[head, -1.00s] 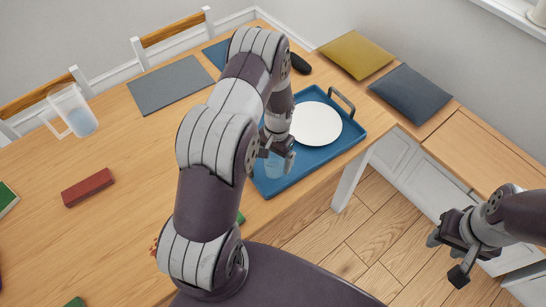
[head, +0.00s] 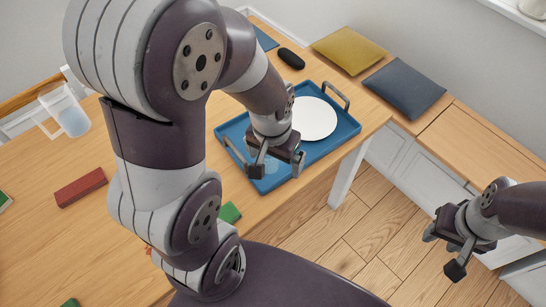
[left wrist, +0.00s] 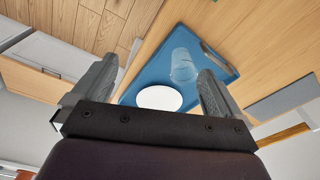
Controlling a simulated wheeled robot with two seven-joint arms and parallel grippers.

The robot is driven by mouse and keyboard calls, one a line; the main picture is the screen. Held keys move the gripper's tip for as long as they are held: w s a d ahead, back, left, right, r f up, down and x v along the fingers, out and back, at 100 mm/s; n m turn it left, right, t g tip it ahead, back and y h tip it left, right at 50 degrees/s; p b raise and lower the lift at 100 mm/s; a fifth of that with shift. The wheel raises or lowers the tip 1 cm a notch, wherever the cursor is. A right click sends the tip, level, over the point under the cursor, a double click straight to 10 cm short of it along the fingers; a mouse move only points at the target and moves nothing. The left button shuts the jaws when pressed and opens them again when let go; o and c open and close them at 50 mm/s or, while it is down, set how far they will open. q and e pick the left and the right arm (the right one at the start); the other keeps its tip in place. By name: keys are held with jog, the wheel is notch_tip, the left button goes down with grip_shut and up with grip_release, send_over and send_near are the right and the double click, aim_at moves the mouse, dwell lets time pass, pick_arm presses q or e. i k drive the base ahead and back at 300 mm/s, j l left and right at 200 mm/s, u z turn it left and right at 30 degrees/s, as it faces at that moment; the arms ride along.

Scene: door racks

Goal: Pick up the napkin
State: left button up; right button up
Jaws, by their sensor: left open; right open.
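I cannot make out a napkin for certain in either view. My left gripper (head: 277,164) is open and empty above the near left part of the blue tray (head: 345,128). In the left wrist view its fingers (left wrist: 152,90) stand wide apart, with the tray (left wrist: 212,38) beyond them. A clear glass (left wrist: 183,66) and a white plate (left wrist: 160,98) are on the tray. In the head view the plate (head: 314,118) shows, and the glass is largely hidden by the gripper. My right gripper (head: 444,252) is open and empty, out over the floor at the right.
A red block (head: 81,188) and a pitcher (head: 66,112) stand on the table at left. A green item (head: 229,213) is partly hidden behind my left arm. A black object (head: 291,58) lies beyond the tray. Yellow (head: 348,51) and grey (head: 404,91) cushions lie on the bench.

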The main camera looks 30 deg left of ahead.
aim_at(84, 185)
jog(key=k+l+u, duration=0.1)
jog(key=u, duration=2.65)
jog(key=i+j+z, duration=0.15)
jog(key=i+j, duration=0.15)
jog(key=j, duration=0.15)
jog(key=i+j+z, duration=0.15)
jog(key=i+j, duration=0.15)
jog(key=j, duration=0.15)
jog(key=z, duration=1.55)
